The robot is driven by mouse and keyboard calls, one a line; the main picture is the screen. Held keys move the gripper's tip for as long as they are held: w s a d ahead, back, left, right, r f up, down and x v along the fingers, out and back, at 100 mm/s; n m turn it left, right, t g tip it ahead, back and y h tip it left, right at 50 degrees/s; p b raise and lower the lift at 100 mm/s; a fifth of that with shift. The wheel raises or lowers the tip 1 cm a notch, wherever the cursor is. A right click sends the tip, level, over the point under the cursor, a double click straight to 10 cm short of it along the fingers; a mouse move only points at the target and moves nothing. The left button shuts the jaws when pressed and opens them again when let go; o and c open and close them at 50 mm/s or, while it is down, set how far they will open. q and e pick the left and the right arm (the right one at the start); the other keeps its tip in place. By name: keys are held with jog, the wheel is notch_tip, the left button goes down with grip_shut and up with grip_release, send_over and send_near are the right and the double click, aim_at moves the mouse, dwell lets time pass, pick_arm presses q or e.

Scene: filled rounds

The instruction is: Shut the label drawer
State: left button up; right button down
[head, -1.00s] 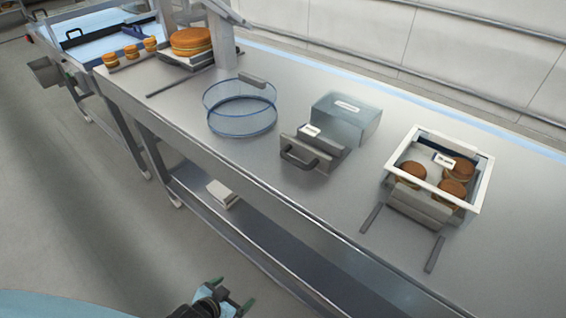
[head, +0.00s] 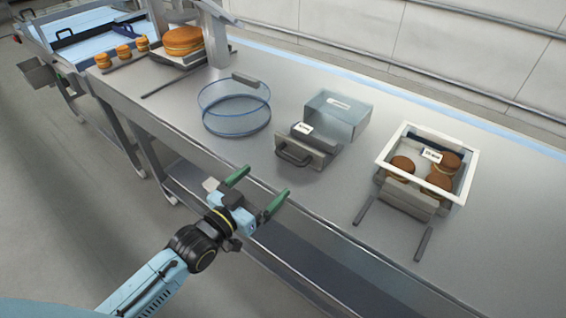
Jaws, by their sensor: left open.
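The label drawer (head: 305,148) is a grey tray with a dark bar handle (head: 293,154) on its front plate. It stands pulled out from its bluish, see-through housing (head: 338,114), towards the bench's front edge. A white label (head: 302,128) shows at the drawer's top. My left gripper (head: 259,187) has green fingers spread wide and nothing between them. It is near the bench's front edge, to the lower left of the handle and apart from it. My right gripper is not in view.
A large round (head: 183,40) sits on a stand at the back left. The bench between basket and drawer is clear.

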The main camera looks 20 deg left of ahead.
aim_at(288, 160)
pick_arm(q)
jog(key=x, duration=0.8)
jog(key=shift+w+d, duration=0.15)
jog(key=shift+w, duration=0.15)
jog(key=shift+c, duration=0.4)
